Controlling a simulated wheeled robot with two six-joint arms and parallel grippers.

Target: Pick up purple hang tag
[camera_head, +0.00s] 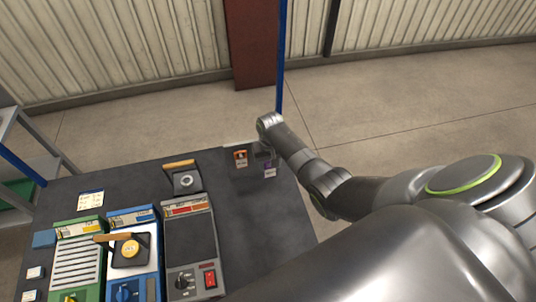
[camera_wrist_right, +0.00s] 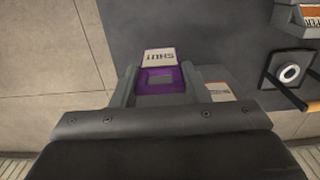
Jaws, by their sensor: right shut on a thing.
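The purple hang tag (camera_wrist_right: 161,80) has a pale label with dark lettering and sits between the two fingers of my right gripper (camera_wrist_right: 160,85) in the right wrist view. The fingers are shut on its sides. In the head view the tag (camera_head: 269,168) shows small near the far right edge of the dark table, just below my right gripper (camera_head: 264,156). I cannot tell whether the tag still touches the table. My left gripper is not in view.
An orange hang tag (camera_head: 240,157) lies just left of my right gripper. Green, blue and grey control units (camera_head: 188,240) fill the table's near left. A wooden-handled plate (camera_head: 184,180) lies behind the grey unit. The table's right side (camera_head: 255,220) is bare.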

